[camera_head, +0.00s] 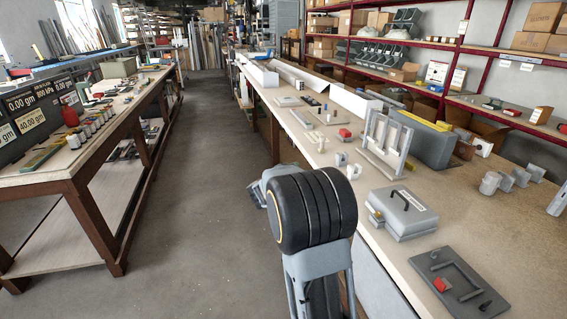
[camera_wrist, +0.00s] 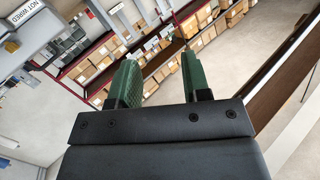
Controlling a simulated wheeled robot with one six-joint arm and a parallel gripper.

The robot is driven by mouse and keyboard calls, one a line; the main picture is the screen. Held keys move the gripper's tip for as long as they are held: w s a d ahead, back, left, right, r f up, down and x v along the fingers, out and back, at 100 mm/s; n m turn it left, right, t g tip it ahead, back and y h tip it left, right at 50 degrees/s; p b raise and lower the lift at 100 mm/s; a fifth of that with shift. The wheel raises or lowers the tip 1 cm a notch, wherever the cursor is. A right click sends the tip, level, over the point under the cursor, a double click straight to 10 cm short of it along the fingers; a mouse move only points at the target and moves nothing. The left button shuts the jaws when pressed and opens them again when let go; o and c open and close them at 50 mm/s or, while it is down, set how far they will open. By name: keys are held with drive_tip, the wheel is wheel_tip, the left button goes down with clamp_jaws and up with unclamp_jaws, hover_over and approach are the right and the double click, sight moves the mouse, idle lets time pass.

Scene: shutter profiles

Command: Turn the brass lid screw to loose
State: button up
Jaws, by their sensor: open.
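A grey metal box (camera_head: 405,222) with a dark carrying handle on its lid stands on the right-hand bench. A small brass-coloured piece (camera_head: 377,215) shows at its left side, probably the lid screw; it is too small to tell how it is turned. My gripper (camera_wrist: 158,75) shows two green fingers spread apart with nothing between them. It is off the bench's near edge, away from the box, and points out over the room toward distant shelves. In the head view my arm hides the fingers.
A dark grey plate (camera_head: 455,285) with a red piece and bars lies nearer on the bench. A white upright frame (camera_head: 388,140) stands behind the box. An open floor aisle (camera_head: 215,150) runs left of my arm.

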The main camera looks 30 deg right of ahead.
drive_tip(key=w+a+r+n+t+y, duration=0.2)
drive_tip(key=a+r+n+t, duration=0.1)
drive_tip(key=a+t, duration=0.1)
drive_tip(key=shift+w+a+y+p, duration=0.25)
drive_tip(key=shift+w+y+p, duration=0.05)
drive_tip(key=shift+p, duration=0.15)
